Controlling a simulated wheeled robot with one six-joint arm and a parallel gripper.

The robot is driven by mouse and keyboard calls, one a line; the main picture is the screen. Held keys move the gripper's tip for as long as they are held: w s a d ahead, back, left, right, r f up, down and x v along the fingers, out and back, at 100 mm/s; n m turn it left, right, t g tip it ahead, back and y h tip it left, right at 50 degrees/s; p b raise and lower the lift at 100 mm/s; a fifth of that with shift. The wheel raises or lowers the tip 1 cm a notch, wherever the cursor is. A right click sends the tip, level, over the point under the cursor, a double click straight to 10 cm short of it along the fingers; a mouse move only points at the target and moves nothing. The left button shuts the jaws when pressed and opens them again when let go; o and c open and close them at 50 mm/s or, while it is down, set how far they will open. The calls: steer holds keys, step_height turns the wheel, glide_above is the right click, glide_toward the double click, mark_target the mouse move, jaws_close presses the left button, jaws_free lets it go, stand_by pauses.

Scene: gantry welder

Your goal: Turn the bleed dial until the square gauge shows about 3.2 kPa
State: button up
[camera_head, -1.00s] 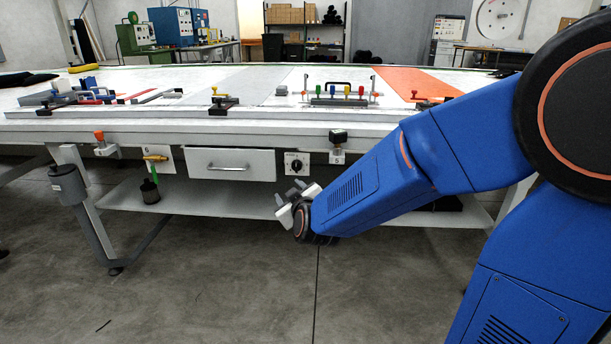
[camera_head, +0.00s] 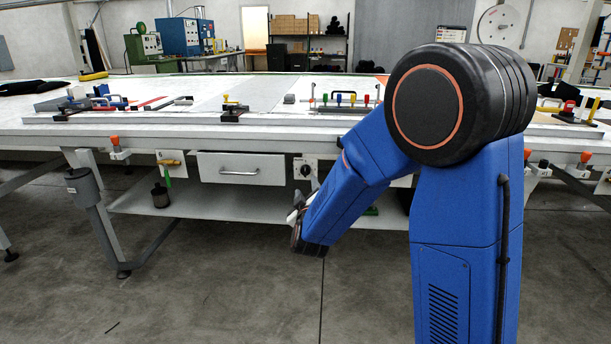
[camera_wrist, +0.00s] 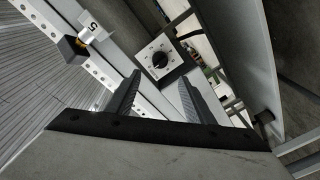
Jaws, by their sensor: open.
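The bleed dial, a black knob on a white square plate (camera_head: 305,170), is on the table's front edge, right of the drawer. In the wrist view the black knob (camera_wrist: 160,59) shows with marks around it. My gripper (camera_wrist: 160,82) is open and empty, its two fingers pointing towards the dial, with the knob beyond and between the tips, apart from them. In the head view my gripper (camera_head: 297,208) is small, below the dial, and partly hidden by my arm. No gauge reading can be made out.
A dark block with a brass fitting (camera_wrist: 78,44) sits by a "5" label in the wrist view; I cannot tell if it is the gauge. A drawer (camera_head: 241,168) is left of the dial. A lower shelf (camera_head: 215,206) runs beneath. The floor in front is clear.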

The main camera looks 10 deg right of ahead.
mark_target(305, 172)
steer(key=w, duration=0.3)
steer(key=w+d, duration=0.1)
steer(key=w, duration=0.3)
steer(key=w+d, duration=0.1)
steer(key=w, duration=0.3)
steer(key=c, duration=1)
